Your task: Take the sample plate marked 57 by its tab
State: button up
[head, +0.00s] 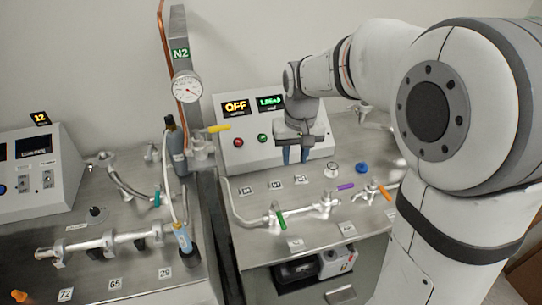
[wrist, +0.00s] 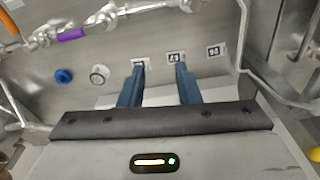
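My gripper (head: 295,160) hangs over the right bench, in front of the control box, with its two blue fingers pointing down. In the wrist view my gripper (wrist: 160,68) is open, with a clear gap between the fingers and nothing in it. A row of small white number plates lies on the bench beyond the fingertips: a left plate (wrist: 140,63), a middle plate (wrist: 175,58) and a right plate (wrist: 214,51). The left fingertip partly covers the left plate. The numbers are too small to read surely, so I cannot tell which is marked 57. No tab is distinguishable.
A glass manifold with a green valve (head: 281,219), a purple valve (head: 345,187) and an orange valve (head: 387,193) runs along the right bench. The left bench holds plates 72, 65 and 29 (head: 165,273).

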jog(key=g+b, duration=0.1)
send_over(269, 183)
notch_tip(269, 183, down, 9)
jog(key=shift+n, duration=0.3)
notch_tip(269, 183, down, 7)
jog(key=shift+f+p, duration=0.2)
jog(key=shift+p, duration=0.35)
grip_shut()
